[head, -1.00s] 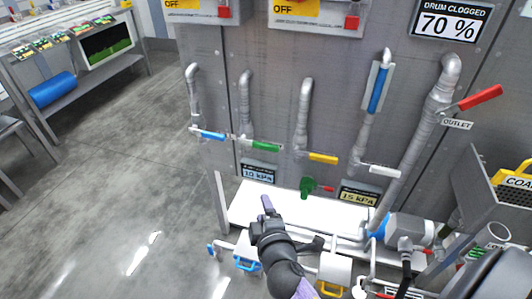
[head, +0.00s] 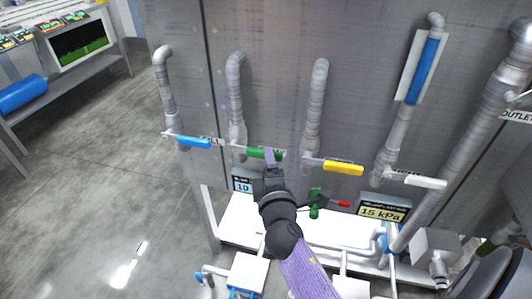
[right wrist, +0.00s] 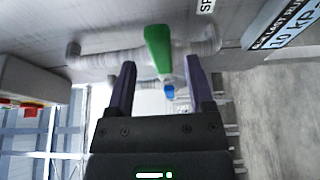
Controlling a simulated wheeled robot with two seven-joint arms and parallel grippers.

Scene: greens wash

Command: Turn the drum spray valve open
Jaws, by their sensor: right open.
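A valve with a green lever handle (head: 280,154) sits on a pipe on the grey machine panel. In the right wrist view the green handle (right wrist: 157,45) stands just past the fingertips, in line with the gap. A label partly reading "SP" (right wrist: 206,5) is near it. My right gripper (head: 271,160) is open and empty, in front of the green handle; its arm hides part of the panel. In the wrist view the jaws (right wrist: 161,68) are apart, and I cannot tell if either touches the handle. My left gripper is not in view.
A blue-handled valve (head: 195,142) is to the left and a yellow-handled one (head: 343,167) to the right. A white handle (head: 425,182) is further right. A green valve with a red handle (head: 343,204) is below. A 15 kPa display (head: 383,212) is lower right.

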